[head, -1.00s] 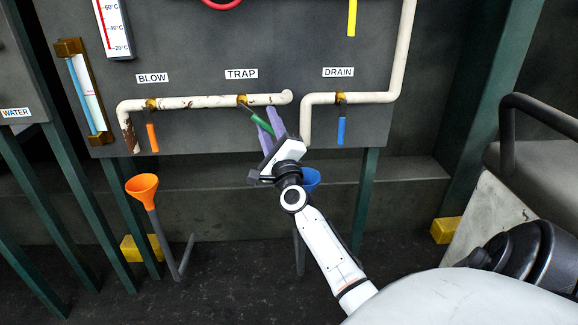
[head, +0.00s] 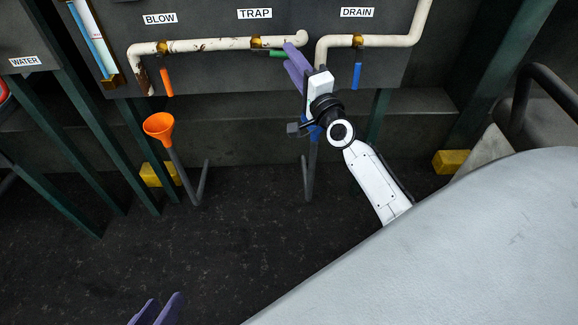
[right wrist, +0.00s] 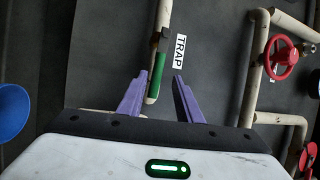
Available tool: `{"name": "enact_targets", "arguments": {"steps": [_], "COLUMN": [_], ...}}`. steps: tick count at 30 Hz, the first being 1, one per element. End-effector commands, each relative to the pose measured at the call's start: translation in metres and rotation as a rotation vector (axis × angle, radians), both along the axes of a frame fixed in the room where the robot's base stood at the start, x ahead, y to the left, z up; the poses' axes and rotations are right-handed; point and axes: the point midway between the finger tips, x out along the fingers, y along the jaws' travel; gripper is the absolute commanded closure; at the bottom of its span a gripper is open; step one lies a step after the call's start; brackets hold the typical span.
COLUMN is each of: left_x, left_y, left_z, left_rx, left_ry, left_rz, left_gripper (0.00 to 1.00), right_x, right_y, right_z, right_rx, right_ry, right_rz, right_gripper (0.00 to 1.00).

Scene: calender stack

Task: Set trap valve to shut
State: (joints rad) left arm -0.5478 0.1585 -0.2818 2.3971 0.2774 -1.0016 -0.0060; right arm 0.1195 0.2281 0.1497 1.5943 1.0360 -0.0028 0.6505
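The trap valve's green handle (head: 277,54) sits under the TRAP label (head: 254,13) on the white pipe (head: 210,45). It points right, nearly level, close along the pipe. My right gripper (head: 288,54) is at the handle's free end. In the right wrist view the green handle (right wrist: 157,66) lies between the tips of the spread purple fingers, with a gap on each side. My left gripper (head: 158,306) is low at the bottom edge, partly cut off, fingers apart and empty, far from the panel.
The orange BLOW handle (head: 166,82) and blue DRAIN handle (head: 357,76) hang down on either side. An orange funnel (head: 159,127) stands below the panel at left. Red handwheels (right wrist: 278,58) show in the right wrist view. The dark floor is mostly clear.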

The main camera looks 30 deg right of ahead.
Motion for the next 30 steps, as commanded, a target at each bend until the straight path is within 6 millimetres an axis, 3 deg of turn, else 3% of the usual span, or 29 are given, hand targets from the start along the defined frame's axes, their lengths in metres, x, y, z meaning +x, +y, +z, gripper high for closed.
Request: {"name": "enact_targets", "arguments": {"steps": [10, 30], "left_x": [0.0, 0.0], "left_y": [-0.001, -0.001], "left_z": [0.001, 0.032], "left_rx": [0.001, 0.0], "left_ry": [-0.001, 0.0], "left_rz": [-0.005, -0.004], "left_gripper": [0.69, 0.69], "right_x": [-0.071, -0.117], "right_y": [0.006, 0.099], "right_z": [-0.013, -0.093], "right_rx": [0.0, -0.464], "right_ry": [0.002, 0.305], "right_rz": [-0.006, 0.176], "right_gripper": [0.68, 0.68]}}
